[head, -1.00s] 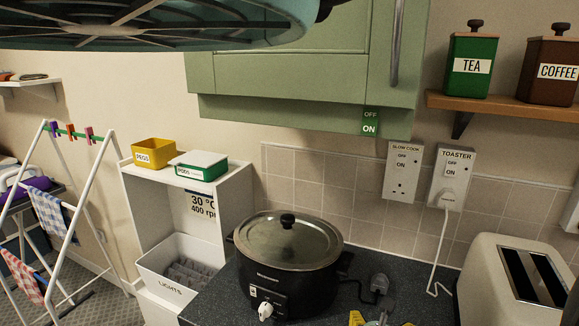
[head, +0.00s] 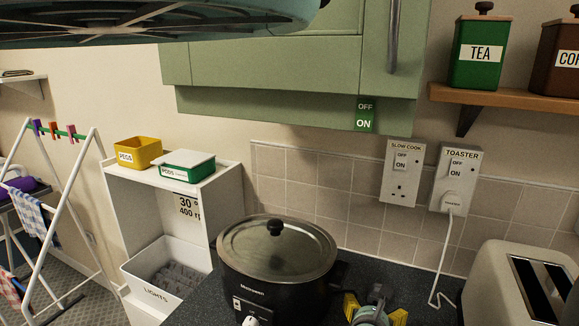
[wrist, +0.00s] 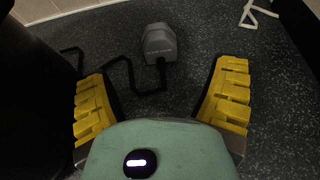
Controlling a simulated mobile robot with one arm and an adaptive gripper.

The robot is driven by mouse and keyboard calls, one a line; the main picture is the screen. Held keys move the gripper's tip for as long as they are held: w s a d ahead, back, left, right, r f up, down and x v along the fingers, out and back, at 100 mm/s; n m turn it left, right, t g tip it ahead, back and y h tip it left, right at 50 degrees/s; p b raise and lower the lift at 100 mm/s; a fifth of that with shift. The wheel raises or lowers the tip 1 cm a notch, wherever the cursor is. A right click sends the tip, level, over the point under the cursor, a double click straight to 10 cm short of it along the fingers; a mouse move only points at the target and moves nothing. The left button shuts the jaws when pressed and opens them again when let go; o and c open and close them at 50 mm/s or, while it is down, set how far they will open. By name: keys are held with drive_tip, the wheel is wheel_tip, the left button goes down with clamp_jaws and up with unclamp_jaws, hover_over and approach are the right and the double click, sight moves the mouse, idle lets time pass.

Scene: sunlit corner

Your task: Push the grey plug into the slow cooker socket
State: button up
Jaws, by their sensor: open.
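The grey plug (wrist: 158,43) lies on the dark speckled worktop in the wrist view, with its black cord trailing left. My gripper (wrist: 160,98) is open and empty, its yellow-padded fingers apart on either side, with the plug a little beyond the fingertips and between their lines. In the head view my gripper (head: 376,305) is low at the bottom edge, right of the slow cooker (head: 278,260), and largely hides the plug there. The slow cooker socket (head: 400,172), labelled SLOW COOK, is on the tiled wall above, its holes empty.
The toaster socket (head: 455,180) beside it holds a white plug with a hanging cord. A cream toaster (head: 490,285) stands at right. A shelf (head: 500,97) with tins and a green cupboard (head: 290,70) overhang the worktop.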

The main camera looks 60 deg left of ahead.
drive_tip(key=b+x, duration=0.3)
drive_tip(key=x, duration=0.2)
drive_tip(key=shift+w+a+f, duration=0.2)
drive_tip(key=shift+w, duration=0.05)
drive_tip(key=shift+w+a+f, duration=0.1)
drive_tip(key=shift+w+a, duration=0.1)
drive_tip(key=shift+w, duration=0.25)
drive_tip(key=shift+a, duration=0.15)
idle(0.6)
drive_tip(key=shift+c, duration=0.2)
drive_tip(key=c, duration=1.4)
drive_tip(key=shift+o, duration=0.2)
drive_tip(key=shift+s+d+p, duration=0.25)
drive_tip(key=shift+s+d, duration=0.3)
drive_tip(key=shift+s, duration=0.3)
drive_tip(key=shift+s+d+p, duration=0.3)
drive_tip(key=shift+s+d, duration=0.25)
drive_tip(key=shift+s, duration=0.3)
drive_tip(key=shift+s+d+p, duration=0.25)
drive_tip(key=shift+s+d, duration=0.3)
drive_tip(key=shift+s, duration=0.3)
